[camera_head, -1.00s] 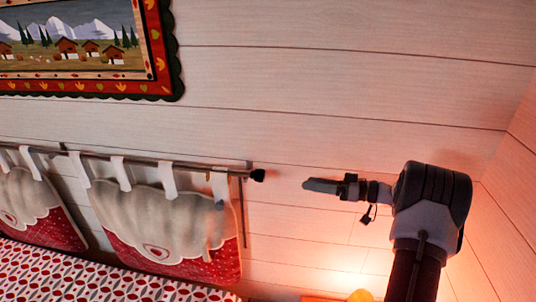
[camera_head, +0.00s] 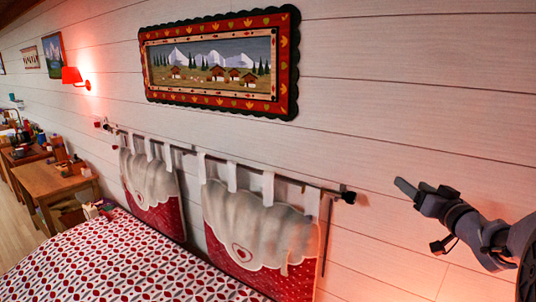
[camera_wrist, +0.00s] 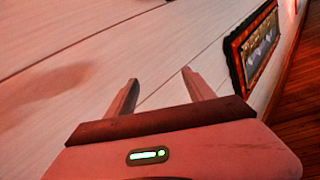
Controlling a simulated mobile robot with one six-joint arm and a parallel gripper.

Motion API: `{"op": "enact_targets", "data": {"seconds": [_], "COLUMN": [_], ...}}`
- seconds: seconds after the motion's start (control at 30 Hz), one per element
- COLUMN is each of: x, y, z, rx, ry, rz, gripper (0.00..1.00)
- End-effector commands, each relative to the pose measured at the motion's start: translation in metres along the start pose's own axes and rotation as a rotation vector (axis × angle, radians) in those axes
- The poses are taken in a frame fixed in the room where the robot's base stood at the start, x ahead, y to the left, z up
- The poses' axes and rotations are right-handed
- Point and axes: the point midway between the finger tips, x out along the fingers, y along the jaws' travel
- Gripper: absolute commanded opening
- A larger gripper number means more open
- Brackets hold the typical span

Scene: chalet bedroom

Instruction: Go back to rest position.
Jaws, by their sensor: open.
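My gripper (camera_head: 408,190) is at the right of the head view, raised in front of the white plank wall (camera_head: 400,110). It points to the left and holds nothing. In the wrist view its two fingers (camera_wrist: 158,92) stand apart with only the wall behind them. Part of my arm is cut off by the right edge of the head view.
A framed chalet picture (camera_head: 290,60) hangs on the wall; it also shows in the wrist view (camera_wrist: 236,50). Padded headboard cushions (camera_head: 260,230) hang from a rod (camera_head: 300,183) above the bed (camera_head: 120,265). A wooden table (camera_head: 50,180) and red lamp (camera_head: 72,75) are at left.

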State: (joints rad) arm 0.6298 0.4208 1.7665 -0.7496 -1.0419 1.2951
Motion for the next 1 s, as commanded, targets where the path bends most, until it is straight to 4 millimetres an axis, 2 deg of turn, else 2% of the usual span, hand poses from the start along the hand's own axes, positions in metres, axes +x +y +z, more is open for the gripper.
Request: {"op": "enact_targets", "data": {"seconds": [0.07, 0.13, 0.17, 0.2, 0.27, 0.4, 0.5, 0.6, 0.7, 0.77, 1.0], "x": [-0.009, -0.033, -0.049, -0.077, -0.117, -0.205, -0.261, -0.304, -0.331, -0.339, -0.341], "y": [-0.017, -0.035, -0.046, -0.061, -0.084, -0.14, -0.181, -0.213, -0.233, -0.239, -0.241], "z": [0.009, 0.025, 0.039, 0.067, 0.112, 0.216, 0.281, 0.327, 0.351, 0.357, 0.358], "rx": [-0.006, 0.009, 0.025, 0.052, 0.096, 0.19, 0.242, 0.277, 0.297, 0.302, 0.305], "ry": [0.004, -0.031, -0.064, -0.13, -0.246, -0.528, -0.714, -0.857, -0.941, -0.966, -0.975], "rz": [0.125, 0.265, 0.324, 0.396, 0.461, 0.477, 0.417, 0.344, 0.289, 0.273, 0.267], "gripper": [0.62, 0.62, 0.62, 0.62, 0.62, 0.62, 0.62, 0.62, 0.62, 0.62, 0.62]}}
